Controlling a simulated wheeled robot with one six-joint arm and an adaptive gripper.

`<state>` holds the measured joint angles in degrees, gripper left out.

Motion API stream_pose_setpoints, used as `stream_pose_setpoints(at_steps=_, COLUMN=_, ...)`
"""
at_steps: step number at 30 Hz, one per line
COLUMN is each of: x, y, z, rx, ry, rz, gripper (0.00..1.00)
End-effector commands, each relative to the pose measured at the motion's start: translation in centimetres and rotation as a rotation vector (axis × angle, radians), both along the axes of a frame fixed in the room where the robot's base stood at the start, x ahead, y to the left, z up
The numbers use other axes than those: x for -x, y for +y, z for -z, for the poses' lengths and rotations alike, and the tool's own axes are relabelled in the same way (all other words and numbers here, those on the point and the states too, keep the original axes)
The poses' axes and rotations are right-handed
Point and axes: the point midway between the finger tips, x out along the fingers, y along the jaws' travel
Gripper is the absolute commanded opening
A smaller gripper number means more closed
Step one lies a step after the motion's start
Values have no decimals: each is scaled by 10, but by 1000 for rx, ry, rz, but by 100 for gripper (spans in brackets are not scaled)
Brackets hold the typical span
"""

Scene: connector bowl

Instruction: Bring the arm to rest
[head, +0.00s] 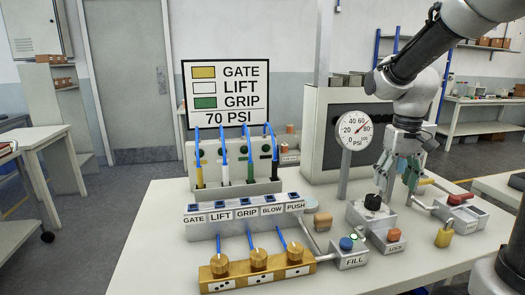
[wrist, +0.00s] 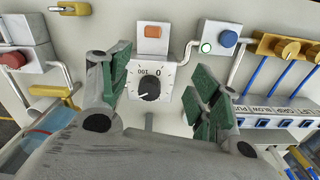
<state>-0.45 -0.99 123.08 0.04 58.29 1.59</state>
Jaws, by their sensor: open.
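My gripper (head: 397,182) hangs from my arm at the right of the head view, fingers pointing down, open and empty. It is above the right part of the table, near a grey box with a black knob (head: 373,202). In the wrist view the green-padded fingers of my gripper (wrist: 162,82) are spread apart. The black dial knob (wrist: 150,88) shows between and beyond them, with nothing between the pads. I cannot tell the exact height of the fingertips above the box.
A pressure gauge (head: 355,130) on a post stands left of my gripper. The table's front left (head: 150,250) is clear.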

Motion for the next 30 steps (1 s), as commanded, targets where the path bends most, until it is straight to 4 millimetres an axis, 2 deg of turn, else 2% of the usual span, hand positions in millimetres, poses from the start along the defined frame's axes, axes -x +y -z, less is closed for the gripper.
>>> stream_pose_setpoints(at_steps=1, x=23, y=0, z=-7, rx=-1, ry=-25, rz=-5, gripper=63)
stream_pose_setpoints(at_steps=6, x=95, y=-1, z=-22, rx=-1, ry=-125, rz=-18, gripper=63)
stream_pose_setpoints(at_steps=9, x=131, y=-2, z=-26, rx=1, ry=-196, rz=-20, gripper=63)
stream_pose_setpoints(at_steps=12, x=155, y=-2, z=-29, rx=1, ry=-262, rz=-19, gripper=63)
stream_pose_setpoints(at_steps=16, x=170, y=-3, z=-38, rx=2, ry=-336, rz=-18, gripper=63)
stream_pose_setpoints(at_steps=21, x=172, y=-3, z=-48, rx=3, ry=-382, rz=-17, gripper=63)
stream_pose_setpoints(at_steps=30, x=172, y=-3, z=-49, rx=3, ry=-382, rz=-17, gripper=63)
